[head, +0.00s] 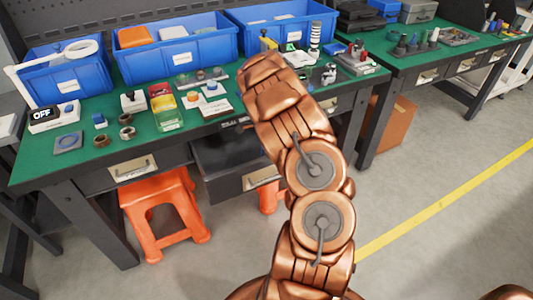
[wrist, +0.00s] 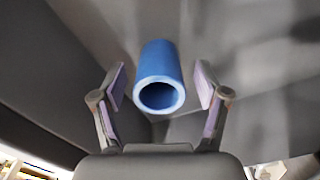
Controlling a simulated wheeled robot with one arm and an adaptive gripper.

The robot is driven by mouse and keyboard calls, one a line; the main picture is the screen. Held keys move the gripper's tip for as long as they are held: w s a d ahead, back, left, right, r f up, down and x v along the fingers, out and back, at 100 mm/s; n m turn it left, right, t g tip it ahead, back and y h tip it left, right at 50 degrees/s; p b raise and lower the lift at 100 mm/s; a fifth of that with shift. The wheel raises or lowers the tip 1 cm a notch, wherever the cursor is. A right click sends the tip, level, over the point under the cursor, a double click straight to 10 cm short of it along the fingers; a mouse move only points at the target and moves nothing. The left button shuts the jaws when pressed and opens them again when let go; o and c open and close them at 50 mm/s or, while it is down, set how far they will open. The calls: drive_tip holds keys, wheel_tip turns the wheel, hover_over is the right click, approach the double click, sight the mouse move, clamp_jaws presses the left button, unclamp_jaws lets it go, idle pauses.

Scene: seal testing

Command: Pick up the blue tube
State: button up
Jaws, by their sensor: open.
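The blue tube (wrist: 158,62) is in the middle of the wrist view, with its round hollow end towards the camera. It is by a plain dark grey surface; whether it touches that surface I cannot tell. My gripper (wrist: 161,84) is open, with one finger on each side of the tube and a gap on both sides. In the head view my copper arm hides the gripper, and I cannot make out the tube there.
A green-topped workbench (head: 40,165) holds blue bins (head: 180,55) and many small parts. Below it are a dark open drawer (head: 225,155) and an orange stool (head: 160,195). The floor (head: 440,170) at right is clear, with a yellow line.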

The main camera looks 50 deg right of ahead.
drive_tip(key=shift+f, duration=0.7)
drive_tip(key=c, duration=1.2)
drive_tip(key=shift+c, duration=0.2)
